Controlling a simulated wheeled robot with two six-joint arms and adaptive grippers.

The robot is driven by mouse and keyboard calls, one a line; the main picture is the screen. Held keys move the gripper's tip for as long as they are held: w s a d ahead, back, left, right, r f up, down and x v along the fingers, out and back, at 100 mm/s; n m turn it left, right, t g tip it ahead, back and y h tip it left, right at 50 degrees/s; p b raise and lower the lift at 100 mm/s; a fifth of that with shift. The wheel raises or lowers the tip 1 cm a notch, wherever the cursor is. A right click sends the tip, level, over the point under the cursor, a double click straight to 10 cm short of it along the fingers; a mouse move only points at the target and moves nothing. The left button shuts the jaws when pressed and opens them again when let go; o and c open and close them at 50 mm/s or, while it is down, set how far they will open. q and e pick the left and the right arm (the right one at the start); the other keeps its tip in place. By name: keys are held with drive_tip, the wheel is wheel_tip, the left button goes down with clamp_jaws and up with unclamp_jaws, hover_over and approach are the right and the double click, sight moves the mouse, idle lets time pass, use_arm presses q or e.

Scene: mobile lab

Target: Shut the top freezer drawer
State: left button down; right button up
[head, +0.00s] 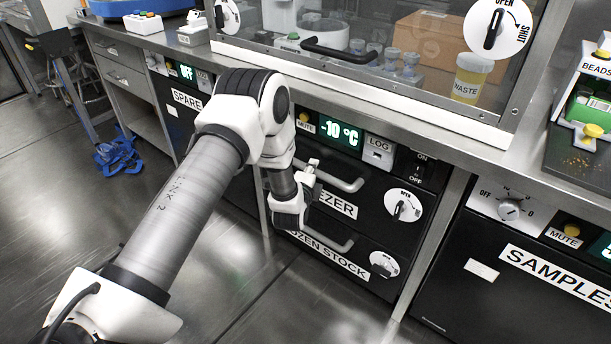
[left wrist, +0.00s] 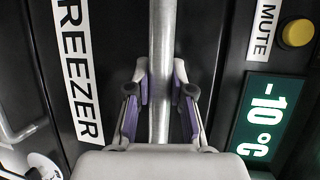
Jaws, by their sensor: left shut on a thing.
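The top freezer drawer (head: 365,208) has a black front, a FREEZER label and a bar handle (head: 340,181). It sits under the -10 °C display (head: 340,133). I see no clear gap around its front, and my arm hides its left part. My left gripper (head: 312,172) is at the handle. In the left wrist view, the purple-padded fingers (left wrist: 160,95) are shut around the handle bar (left wrist: 162,45), with the FREEZER label (left wrist: 78,70) to the left. My right gripper is not in view.
A lower FROZEN STOCK drawer (head: 328,258) with its own handle is below. Knobs (head: 403,205) stick out from the drawer fronts. The SAMPLES unit (head: 545,285) is at right. Floor before the drawers is clear.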

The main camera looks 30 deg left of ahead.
use_arm(q)
drive_tip(key=shift+w+r, duration=0.15)
drive_tip(key=c, duration=1.2)
unclamp_jaws()
drive_tip(key=shift+o, duration=0.9)
drive_tip(key=shift+w+f, duration=0.2)
drive_tip(key=shift+s, duration=0.15)
drive_tip(key=v, duration=1.2)
